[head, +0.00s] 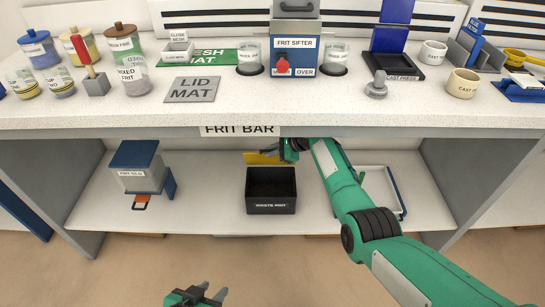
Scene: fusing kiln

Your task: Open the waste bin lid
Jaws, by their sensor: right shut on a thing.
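The black waste bin (270,207), labelled "WASTE FRIT", stands on the lower shelf under the counter. Its top is open and its dark inside shows. The yellow lid (260,158) shows behind the bin's back edge, tilted up, partly hidden by my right gripper and the counter edge. My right gripper (287,150) is at the lid's right end, shut on it; its fingertips are small and partly hidden. My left gripper (212,291) is open and empty, low in front of the shelf, well apart from the bin.
A grey and blue frit silo (140,178) stands left on the lower shelf. A white tray with a blue edge (383,188) lies right of the bin, partly behind my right arm. The counter (130,115) overhangs the shelf and carries jars, mats and the frit sifter (294,45).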

